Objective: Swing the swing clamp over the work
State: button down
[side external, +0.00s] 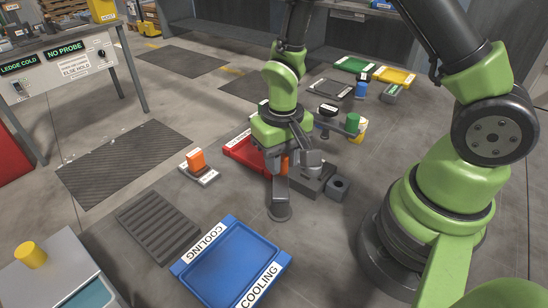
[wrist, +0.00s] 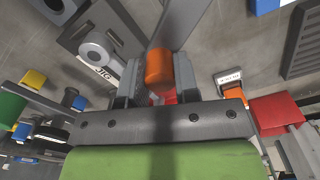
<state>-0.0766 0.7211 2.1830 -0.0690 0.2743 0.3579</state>
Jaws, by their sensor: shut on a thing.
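The swing clamp shows as an orange knob (wrist: 159,72) on a grey bar (wrist: 178,22) in the wrist view. My gripper (wrist: 158,92) is shut on the orange knob, with one finger on each side of it. In the side view my gripper (side external: 285,165) is low beside the grey jig block (side external: 313,178) and hides most of the knob. The jig, labelled JIG (wrist: 103,73), lies left of the bar in the wrist view. I cannot tell whether the bar reaches over the work.
A blue COOLING tray (side external: 232,262) lies in front, beside a dark grate (side external: 158,226). A red tray (side external: 240,148) and a small orange-topped stand (side external: 196,161) are left of my gripper. Green (side external: 356,65) and yellow (side external: 394,76) trays lie behind.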

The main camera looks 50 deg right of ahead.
jog(key=m, duration=0.1)
jog(key=s+m, duration=0.1)
jog(key=m, duration=0.1)
jog(key=shift+s+d+m, duration=0.25)
jog(key=shift+d+m, duration=0.05)
jog(key=shift+d, duration=0.05)
jog(key=shift+s+d+m, duration=0.1)
jog(key=shift+s+m, duration=0.3)
jog(key=shift+m, duration=0.5)
jog(key=shift+s+m, duration=0.35)
jog(key=shift+m, duration=0.55)
jog(key=c, duration=0.8)
grip_release()
jog(key=shift+c, duration=0.2)
jog(key=shift+r, duration=0.15)
notch_tip(320, 180, up, 10)
